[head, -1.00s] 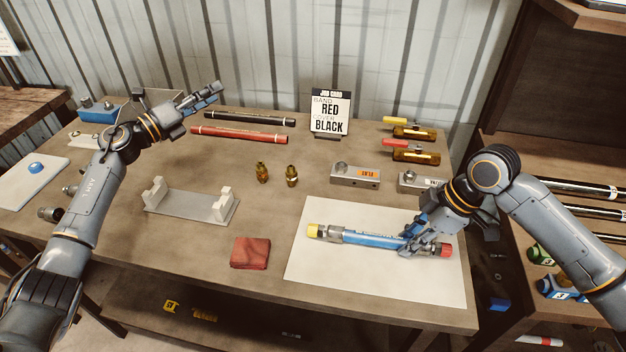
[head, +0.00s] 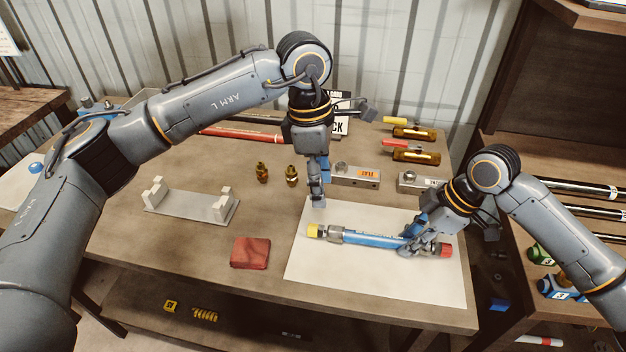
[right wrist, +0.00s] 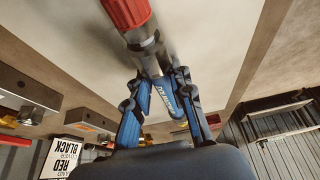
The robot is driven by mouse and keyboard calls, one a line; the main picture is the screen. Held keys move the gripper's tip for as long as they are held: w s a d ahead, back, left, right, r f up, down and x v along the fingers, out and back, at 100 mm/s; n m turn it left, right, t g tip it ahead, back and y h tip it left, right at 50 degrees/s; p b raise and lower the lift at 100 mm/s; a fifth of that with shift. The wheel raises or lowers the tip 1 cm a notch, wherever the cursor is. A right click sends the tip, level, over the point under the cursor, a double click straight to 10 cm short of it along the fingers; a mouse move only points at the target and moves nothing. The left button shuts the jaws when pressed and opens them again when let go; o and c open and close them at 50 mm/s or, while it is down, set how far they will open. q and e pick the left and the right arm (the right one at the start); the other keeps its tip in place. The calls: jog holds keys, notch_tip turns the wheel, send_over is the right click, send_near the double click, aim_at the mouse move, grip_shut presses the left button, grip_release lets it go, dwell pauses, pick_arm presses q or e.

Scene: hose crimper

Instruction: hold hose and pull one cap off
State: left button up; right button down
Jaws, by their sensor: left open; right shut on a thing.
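The blue hose (head: 370,239) lies along the white mat (head: 350,285), with a metal fitting at each end. A yellow cap (head: 313,231) is on its left end and a red cap (head: 446,250) on its right end. My right gripper (head: 412,244) is shut on the hose near the red-capped end. The right wrist view shows the hose (right wrist: 168,98) between the fingers, with the red cap (right wrist: 124,14) beyond them. My left gripper (head: 318,200) is open and empty, pointing down above the mat's back-left edge, apart from the yellow cap.
A red cloth (head: 250,253) and a grey cradle (head: 190,206) lie left of the mat. Brass fittings (head: 291,175), a metal block (head: 355,175) and a job card (head: 341,125) stand behind. My left arm partly hides the card and the red hose (head: 240,134).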

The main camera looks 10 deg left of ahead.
aim_at(313, 226)
pick_arm(q)
jog(key=shift+y, duration=0.8)
jog(key=f, duration=0.4)
jog(key=a+f, duration=0.1)
jog(key=f, duration=0.7)
jog(key=shift+s+a, duration=0.15)
jog(key=shift+s, duration=0.05)
grip_shut()
